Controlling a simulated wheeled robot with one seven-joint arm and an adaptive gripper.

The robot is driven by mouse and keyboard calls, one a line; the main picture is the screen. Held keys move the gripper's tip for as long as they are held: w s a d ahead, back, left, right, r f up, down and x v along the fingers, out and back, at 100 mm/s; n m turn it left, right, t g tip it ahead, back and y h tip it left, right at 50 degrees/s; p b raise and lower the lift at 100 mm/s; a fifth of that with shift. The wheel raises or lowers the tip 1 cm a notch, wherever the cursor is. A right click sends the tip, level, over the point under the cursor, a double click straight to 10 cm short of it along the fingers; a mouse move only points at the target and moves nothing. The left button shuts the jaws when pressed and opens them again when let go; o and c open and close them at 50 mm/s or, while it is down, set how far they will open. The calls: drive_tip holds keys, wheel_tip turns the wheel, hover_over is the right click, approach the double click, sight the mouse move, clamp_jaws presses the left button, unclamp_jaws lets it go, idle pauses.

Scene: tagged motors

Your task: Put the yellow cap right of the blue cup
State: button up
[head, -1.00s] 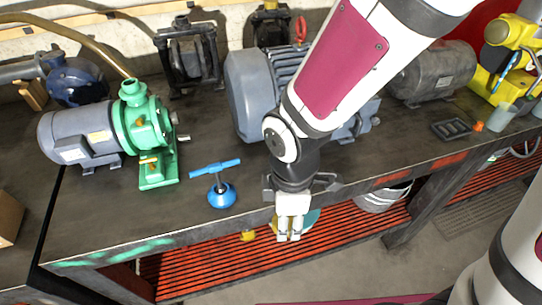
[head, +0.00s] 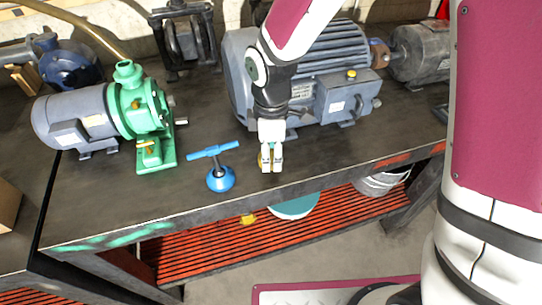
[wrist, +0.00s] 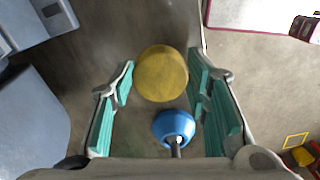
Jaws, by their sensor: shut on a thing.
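My gripper (head: 270,168) is shut on the yellow cap (wrist: 162,73), a round disc between its green-padded fingers in the wrist view. In the head view only a small yellow patch (head: 264,160) of it shows at the fingertips. The only blue cup-like thing in view is a blue rounded base (head: 220,179) with a stem and T-handle, on the bench left of my gripper. It also shows in the wrist view (wrist: 174,124), below the cap and apart from it. The cap looks raised above the bench; its exact height is unclear.
A large grey-blue motor (head: 330,75) stands behind my gripper. A green pump (head: 138,110) stands at the left. The bench's front edge (head: 300,184) is close. Bench top around the blue base is clear.

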sight(271, 157)
drive_tip(key=shift+f, duration=1.55)
drive_tip(key=shift+f, duration=0.15)
drive_tip(key=o, duration=0.8)
drive_tip(key=shift+c, duration=0.2)
wheel_tip(271, 157, up, 12)
drive_tip(key=s+d+r+m+t, duration=0.2)
drive_tip(key=s+d+r+m, duration=0.5)
drive_tip(key=d+r, duration=0.4)
drive_tip(key=s+d+r+m+t, duration=0.2)
drive_tip(key=s+d+r+m, duration=0.1)
drive_tip(key=s+d+m, duration=0.4)
drive_tip(key=s+m, duration=0.2)
drive_tip(key=m, duration=0.2)
drive_tip(key=shift+s+t, duration=0.35)
drive_tip(key=shift+t, duration=0.05)
